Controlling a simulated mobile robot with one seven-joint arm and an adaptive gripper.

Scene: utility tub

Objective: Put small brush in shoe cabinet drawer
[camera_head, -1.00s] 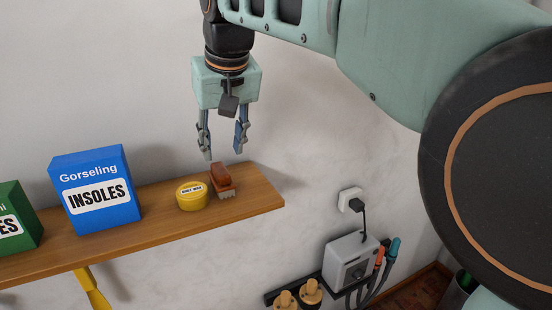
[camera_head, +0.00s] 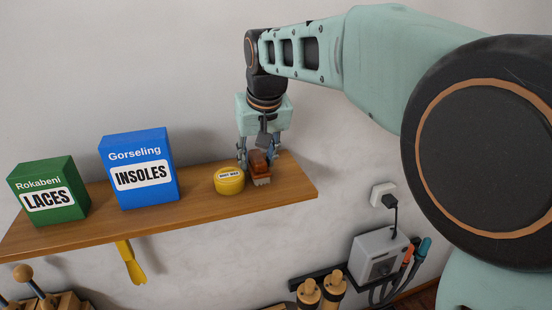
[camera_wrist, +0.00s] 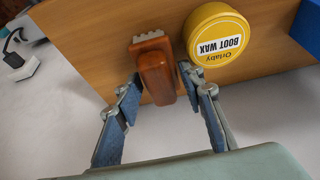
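The small brush (camera_head: 261,172), with a brown wooden handle and pale bristles, rests on the wooden shelf near its right end. In the wrist view, the brush (camera_wrist: 158,75) lies between the fingers, with its bristle end toward the top. My gripper (camera_head: 258,163) points down at the shelf, its fingers on either side of the brush handle. In the wrist view, my gripper (camera_wrist: 159,80) looks open, with a small gap at the left finger; whether the right finger touches the handle is unclear. I see no shoe cabinet drawer in these views.
A yellow boot wax tin (camera_head: 229,181) stands close left of the brush on the shelf (camera_head: 200,207). A blue insoles box (camera_head: 140,172) and a green laces box (camera_head: 48,193) stand farther left. A grey wall unit (camera_head: 379,256) and a plugged socket (camera_head: 383,195) are lower right.

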